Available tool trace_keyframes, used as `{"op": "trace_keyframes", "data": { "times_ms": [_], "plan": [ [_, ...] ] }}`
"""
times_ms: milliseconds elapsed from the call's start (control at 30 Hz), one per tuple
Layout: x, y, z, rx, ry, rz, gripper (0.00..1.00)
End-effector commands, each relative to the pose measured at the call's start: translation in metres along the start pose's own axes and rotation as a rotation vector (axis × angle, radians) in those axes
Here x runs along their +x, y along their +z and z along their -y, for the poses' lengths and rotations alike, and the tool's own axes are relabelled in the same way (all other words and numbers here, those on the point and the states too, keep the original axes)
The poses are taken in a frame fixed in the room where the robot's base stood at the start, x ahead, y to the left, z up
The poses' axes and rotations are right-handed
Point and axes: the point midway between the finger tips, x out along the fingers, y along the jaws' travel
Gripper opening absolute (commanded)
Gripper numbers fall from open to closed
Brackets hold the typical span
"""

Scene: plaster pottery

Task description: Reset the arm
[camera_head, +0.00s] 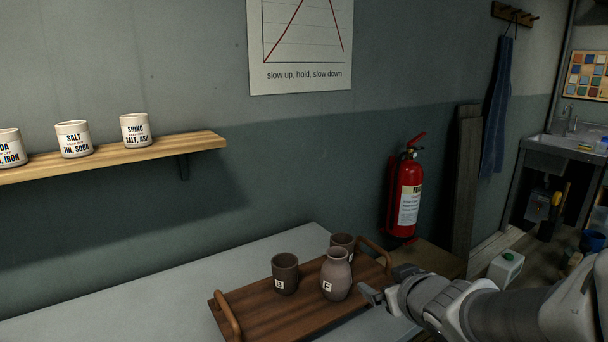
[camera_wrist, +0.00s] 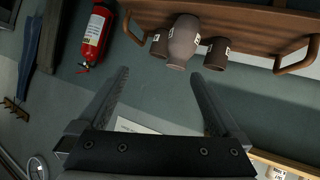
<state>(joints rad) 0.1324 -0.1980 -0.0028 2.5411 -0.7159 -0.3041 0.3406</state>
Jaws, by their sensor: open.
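My arm reaches in from the lower right of the head view, with my gripper (camera_head: 368,293) just right of the wooden tray (camera_head: 232,286). In the wrist view, which is upside down, my gripper (camera_wrist: 161,73) has its two fingers spread wide with nothing between them. On the tray stand a brown vase (camera_head: 336,277) marked F, a dark cup (camera_head: 285,276) marked B, and another cup (camera_head: 343,242) partly hidden behind the vase. The vase (camera_wrist: 184,40) and both cups show beyond the fingertips in the wrist view, apart from them.
The tray rests on a grey table (camera_head: 150,300) that is clear on its left. A wall shelf (camera_head: 180,148) holds labelled jars. A red fire extinguisher (camera_head: 407,195) hangs on the wall behind my arm. A sink (camera_head: 565,150) stands at the far right.

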Motion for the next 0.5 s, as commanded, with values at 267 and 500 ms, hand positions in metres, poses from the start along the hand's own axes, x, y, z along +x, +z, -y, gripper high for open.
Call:
{"op": "trace_keyframes", "data": {
  "times_ms": [267,500],
  "plan": [
    [-0.087,-0.019,-0.032,0.111,0.174,0.209,1.00],
    [-0.165,-0.013,-0.009,0.234,0.134,0.411,1.00]
  ]
}}
